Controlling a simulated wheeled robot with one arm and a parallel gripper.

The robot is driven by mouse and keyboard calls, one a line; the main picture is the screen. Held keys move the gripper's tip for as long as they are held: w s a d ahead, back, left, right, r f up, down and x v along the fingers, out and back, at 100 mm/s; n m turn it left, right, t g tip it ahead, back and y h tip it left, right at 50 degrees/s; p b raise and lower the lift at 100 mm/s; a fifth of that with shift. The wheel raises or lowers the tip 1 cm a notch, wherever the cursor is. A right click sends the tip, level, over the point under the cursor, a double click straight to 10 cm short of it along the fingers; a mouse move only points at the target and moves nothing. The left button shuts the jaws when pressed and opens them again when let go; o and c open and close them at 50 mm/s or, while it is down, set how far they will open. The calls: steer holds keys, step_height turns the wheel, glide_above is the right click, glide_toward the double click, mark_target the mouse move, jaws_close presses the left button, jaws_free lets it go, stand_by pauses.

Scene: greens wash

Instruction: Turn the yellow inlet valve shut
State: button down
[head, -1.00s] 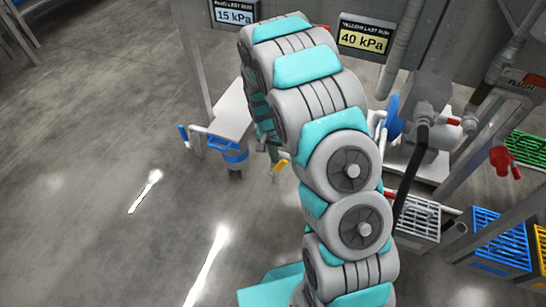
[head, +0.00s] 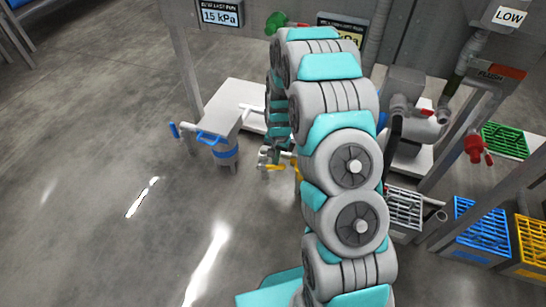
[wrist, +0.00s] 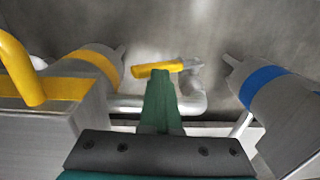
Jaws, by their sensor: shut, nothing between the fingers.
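The yellow inlet valve has a short yellow lever (wrist: 155,70) on a grey elbow pipe (wrist: 193,103). In the wrist view the lever lies nearly level, pointing left from the pipe's end. In the head view the small yellow lever (head: 273,167) shows low beside my arm. My gripper (wrist: 161,78) is shut and empty, its green fingers pointing at the lever and overlapping its lower edge in the picture. I cannot tell whether they touch it. In the head view my gripper (head: 267,154) is small and partly hidden by my arm.
A grey housing with a yellow band (wrist: 68,88) and thick yellow handle (wrist: 20,65) stands close on the left. A blue-banded unit (wrist: 262,90) stands on the right. In the head view, crates, including a blue one (head: 478,228), stand right; the floor at left is clear.

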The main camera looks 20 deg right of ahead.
steer(key=shift+s+d+f, duration=0.15)
steer(key=shift+f, duration=0.05)
stand_by(0.3)
steer(key=shift+r, duration=0.15)
